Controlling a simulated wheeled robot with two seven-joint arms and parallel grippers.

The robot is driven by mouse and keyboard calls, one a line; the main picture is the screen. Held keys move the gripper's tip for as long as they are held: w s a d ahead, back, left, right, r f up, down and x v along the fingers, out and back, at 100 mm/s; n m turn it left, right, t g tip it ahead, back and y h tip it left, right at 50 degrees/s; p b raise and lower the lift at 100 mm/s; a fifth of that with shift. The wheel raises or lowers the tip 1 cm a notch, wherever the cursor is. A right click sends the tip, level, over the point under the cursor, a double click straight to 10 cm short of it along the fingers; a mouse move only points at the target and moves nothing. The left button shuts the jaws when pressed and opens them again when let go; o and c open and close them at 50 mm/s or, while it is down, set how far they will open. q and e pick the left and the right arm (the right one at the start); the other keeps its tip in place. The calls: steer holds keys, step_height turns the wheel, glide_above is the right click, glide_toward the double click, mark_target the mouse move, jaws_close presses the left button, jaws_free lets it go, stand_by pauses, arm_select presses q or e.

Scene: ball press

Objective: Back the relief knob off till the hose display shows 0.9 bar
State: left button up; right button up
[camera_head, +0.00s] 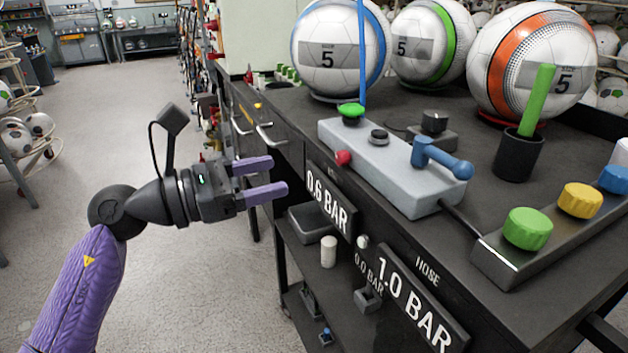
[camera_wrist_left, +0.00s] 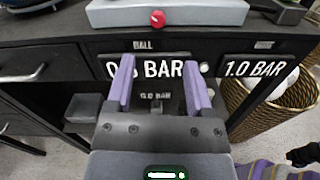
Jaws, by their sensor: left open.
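The hose display (camera_head: 418,308) on the table's front reads 1.0 BAR; it also shows in the left wrist view (camera_wrist_left: 254,68). A small red knob (camera_head: 344,157) sticks out of the front of the grey press box (camera_head: 400,180); it also shows in the left wrist view (camera_wrist_left: 157,18). No label tells me whether it is the relief knob. My left gripper (camera_head: 270,178) is open and empty, in front of the table edge, left of the red knob and apart from it. Its purple fingers (camera_wrist_left: 162,82) point towards the displays. My right gripper is not in view.
The ball display (camera_head: 328,203) reads 0.6 BAR. Green (camera_head: 527,228), yellow (camera_head: 580,200) and blue knobs stand right. Balls stand behind.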

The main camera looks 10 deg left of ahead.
mark_target(338, 158)
arm_select(q)
steer(key=b+x, duration=0.1)
steer(key=x, duration=0.8)
steer(key=shift+w+d, duration=0.2)
steer(key=shift+w, duration=0.2)
jaws_close()
